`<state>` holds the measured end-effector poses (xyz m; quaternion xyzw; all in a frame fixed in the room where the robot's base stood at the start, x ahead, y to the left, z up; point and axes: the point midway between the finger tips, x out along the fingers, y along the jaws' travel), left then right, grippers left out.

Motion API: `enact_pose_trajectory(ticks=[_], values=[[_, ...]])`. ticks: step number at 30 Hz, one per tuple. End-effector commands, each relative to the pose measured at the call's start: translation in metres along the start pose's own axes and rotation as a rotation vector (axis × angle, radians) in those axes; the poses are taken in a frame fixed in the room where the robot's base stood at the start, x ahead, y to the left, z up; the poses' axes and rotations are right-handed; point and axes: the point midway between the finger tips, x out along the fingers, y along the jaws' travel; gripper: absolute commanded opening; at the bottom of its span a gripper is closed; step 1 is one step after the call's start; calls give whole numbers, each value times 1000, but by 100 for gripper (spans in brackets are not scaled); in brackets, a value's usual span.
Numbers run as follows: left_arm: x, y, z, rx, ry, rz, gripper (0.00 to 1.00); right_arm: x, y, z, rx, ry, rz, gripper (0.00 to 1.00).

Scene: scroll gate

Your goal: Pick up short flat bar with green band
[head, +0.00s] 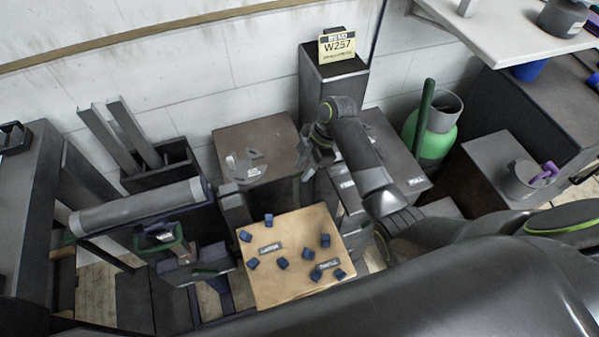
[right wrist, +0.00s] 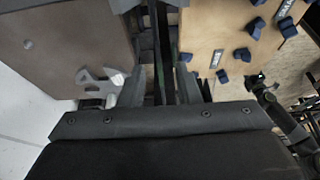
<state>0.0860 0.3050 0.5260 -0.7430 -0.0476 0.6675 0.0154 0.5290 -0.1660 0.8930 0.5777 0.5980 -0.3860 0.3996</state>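I cannot clearly pick out a short flat bar with a green band. A small dark green strip (head: 206,271) lies on a grey block at the lower left in the head view; whether it is the bar is unclear. My right gripper (head: 312,168) is above the gap between the brown table and the light wooden board. In the right wrist view, its fingers (right wrist: 160,80) are apart, with dark upright strips with a faint green edge (right wrist: 160,55) beyond them. I see nothing clearly held. My left gripper is not in view.
The wooden board (head: 262,285) carries several blue blocks and two labels. The brown table (head: 238,135) holds a grey piece (head: 243,168). A grey roll (head: 137,208) lies at left.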

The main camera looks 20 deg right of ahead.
Motion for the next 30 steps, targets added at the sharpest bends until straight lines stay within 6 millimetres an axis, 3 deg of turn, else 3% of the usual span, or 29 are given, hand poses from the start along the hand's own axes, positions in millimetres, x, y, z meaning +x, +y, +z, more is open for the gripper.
enact_pose_trajectory(ticks=[16, 23, 30], values=[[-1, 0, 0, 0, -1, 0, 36, 4, 0, 2, 0, 0, 0, 30], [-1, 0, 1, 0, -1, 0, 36, 4, 0, 2, 0, 0, 0, 1], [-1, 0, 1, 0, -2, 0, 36, 4, 0, 1, -1, 0, 0, 0]])
